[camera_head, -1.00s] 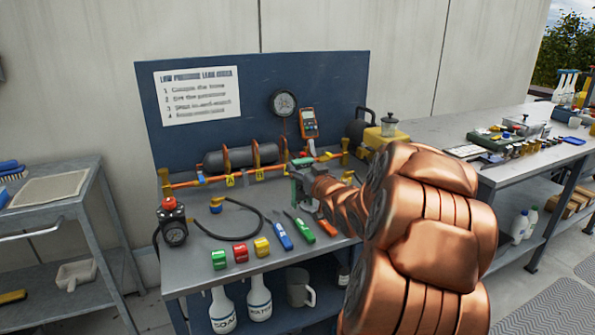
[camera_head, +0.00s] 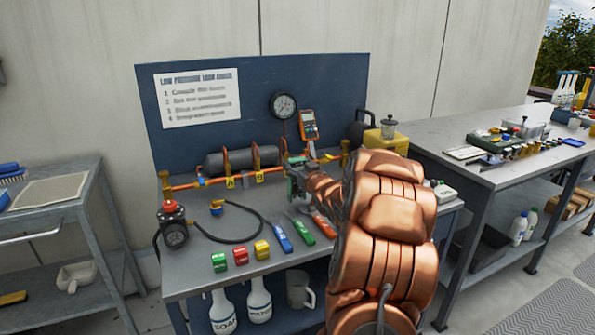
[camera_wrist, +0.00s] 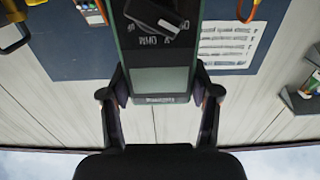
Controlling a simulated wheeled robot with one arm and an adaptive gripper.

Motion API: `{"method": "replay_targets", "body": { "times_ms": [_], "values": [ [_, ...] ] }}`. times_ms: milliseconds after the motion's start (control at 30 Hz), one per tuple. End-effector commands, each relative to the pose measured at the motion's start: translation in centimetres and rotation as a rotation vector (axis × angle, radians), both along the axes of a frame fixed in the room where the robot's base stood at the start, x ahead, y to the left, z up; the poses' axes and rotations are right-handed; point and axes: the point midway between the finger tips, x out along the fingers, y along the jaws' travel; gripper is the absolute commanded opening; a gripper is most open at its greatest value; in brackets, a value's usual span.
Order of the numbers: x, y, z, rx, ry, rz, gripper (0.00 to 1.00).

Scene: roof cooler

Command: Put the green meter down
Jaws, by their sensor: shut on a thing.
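The green meter (camera_wrist: 158,50) is between the two fingers of my gripper (camera_wrist: 160,95) in the wrist view. It has a green edge, a dark face with small markings and a grey screen. In the head view my gripper (camera_head: 297,178) is at the back of the bench, near the orange pipe, shut on the green meter. My own arm partly hides it there, and I cannot tell whether the meter touches the bench (camera_head: 200,275).
Red, green and blue tools (camera_head: 301,229) and several coloured blocks (camera_head: 240,256) lie at the front of the bench. A gauge with a red cap (camera_head: 173,225) stands left. An orange meter (camera_head: 308,125) hangs on the blue board. A yellow pump (camera_head: 385,138) stands behind right.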

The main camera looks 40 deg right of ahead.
Motion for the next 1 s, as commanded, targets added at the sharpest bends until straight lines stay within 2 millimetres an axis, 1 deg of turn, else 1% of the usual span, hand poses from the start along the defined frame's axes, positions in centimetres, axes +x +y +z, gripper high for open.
{"method": "replay_targets", "body": {
  "times_ms": [33,100,467,500,733,1000],
  "values": [
    [0.0,0.0,-0.8,0.003,0.001,0.001,0.06],
    [0.0,0.0,-1.4,0.002,0.002,0.000,0.06],
    [0.0,0.0,-1.8,0.000,-0.001,-0.001,0.06],
    [0.0,0.0,-1.8,0.000,0.000,-0.001,0.62],
    [0.0,0.0,-1.7,0.000,0.000,-0.001,0.86],
    [0.0,0.0,-1.7,0.000,0.000,0.000,0.86]
  ]
}}
